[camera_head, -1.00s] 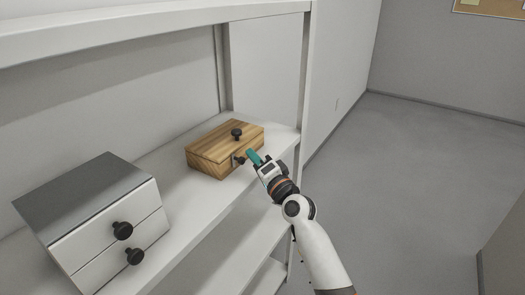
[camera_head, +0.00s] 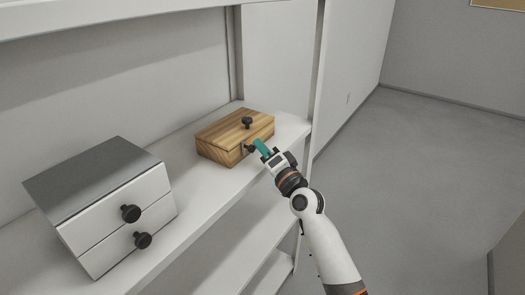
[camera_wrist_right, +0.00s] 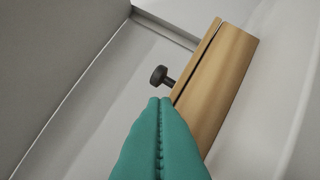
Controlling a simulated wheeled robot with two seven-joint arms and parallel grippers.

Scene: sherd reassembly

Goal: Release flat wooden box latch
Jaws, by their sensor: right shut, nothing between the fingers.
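The flat wooden box (camera_head: 232,133) sits on the white shelf, its lid down as far as I can see. A black knob (camera_head: 247,122) stands on its lid. The latch (camera_head: 247,148), with a small dark knob, is on the front face, partly hidden by my gripper. My right gripper (camera_head: 259,146) has teal fingers, shut and empty, with the tips at the latch; I cannot tell whether they touch it. In the right wrist view the shut fingers (camera_wrist_right: 160,105) point at the box's wooden edge (camera_wrist_right: 222,75), with a black knob (camera_wrist_right: 158,75) just beyond them. My left gripper is not in view.
A grey and white two-drawer cabinet (camera_head: 105,195) with black knobs stands on the shelf (camera_head: 195,190) at the left. A white shelf upright (camera_head: 315,85) rises right of the box. Open floor lies to the right.

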